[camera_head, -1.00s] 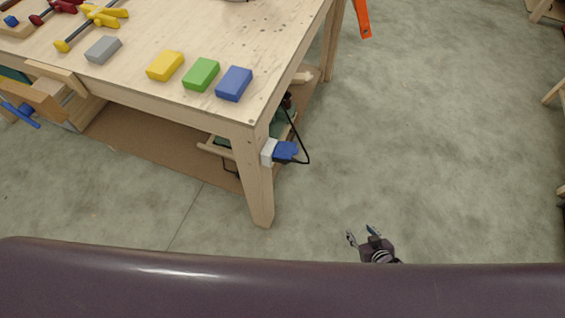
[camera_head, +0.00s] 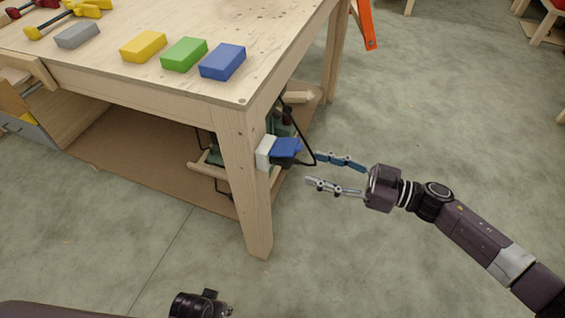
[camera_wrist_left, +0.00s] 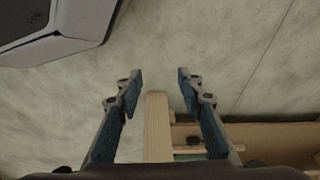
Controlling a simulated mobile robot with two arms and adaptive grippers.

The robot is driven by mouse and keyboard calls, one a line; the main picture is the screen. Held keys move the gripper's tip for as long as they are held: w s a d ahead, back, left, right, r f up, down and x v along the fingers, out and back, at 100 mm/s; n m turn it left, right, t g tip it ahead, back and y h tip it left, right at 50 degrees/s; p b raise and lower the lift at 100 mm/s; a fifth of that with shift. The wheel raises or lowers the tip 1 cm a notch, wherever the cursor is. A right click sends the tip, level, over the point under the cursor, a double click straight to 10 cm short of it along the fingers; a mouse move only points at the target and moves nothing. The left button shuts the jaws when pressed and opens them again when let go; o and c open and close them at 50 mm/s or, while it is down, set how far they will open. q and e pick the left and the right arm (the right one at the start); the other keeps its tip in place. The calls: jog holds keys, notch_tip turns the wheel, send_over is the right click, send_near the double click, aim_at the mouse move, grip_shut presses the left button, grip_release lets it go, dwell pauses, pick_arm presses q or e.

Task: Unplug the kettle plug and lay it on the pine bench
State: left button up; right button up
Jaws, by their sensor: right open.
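The blue kettle plug (camera_head: 286,147) sits in a white socket (camera_head: 264,153) on the near right leg of the pine bench (camera_head: 275,30). A black cable (camera_head: 303,130) loops from the plug up under the bench top. My right gripper (camera_head: 314,170) is open and empty. Its fingers point left, just right of and slightly below the plug, with the upper fingertip near the cable; contact cannot be told. My left gripper (camera_wrist_left: 160,79) is open in the left wrist view, with nothing held and a wooden post (camera_wrist_left: 158,125) behind its fingers. The plug does not show there.
Grey (camera_head: 77,35), yellow (camera_head: 143,46), green (camera_head: 184,54) and blue (camera_head: 222,62) blocks line the bench's front edge. Clamps (camera_head: 70,15) lie at the back left. A lower shelf (camera_head: 130,165) holds a green machine.

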aim_at(291, 159)
jog(key=x, duration=0.7)
jog(key=shift+w+a+r, duration=0.1)
jog(key=shift+w+a, duration=0.05)
jog(key=shift+a, duration=0.1)
pick_arm(q)
jog(key=shift+s+f, duration=0.15)
jog(key=shift+f, duration=0.15)
pick_arm(e)
jog(key=shift+x, duration=0.75)
jog(key=shift+p, duration=0.3)
pick_arm(q)
jog(key=shift+s+a+f, duration=0.1)
jog(key=shift+s+f, duration=0.05)
jog(key=shift+f, duration=0.3)
jog(key=shift+s+a+f, duration=0.1)
jog(key=shift+s+f, duration=0.05)
jog(key=shift+f, duration=0.25)
jog(key=shift+s+d, duration=0.15)
jog(key=shift+s, duration=0.1)
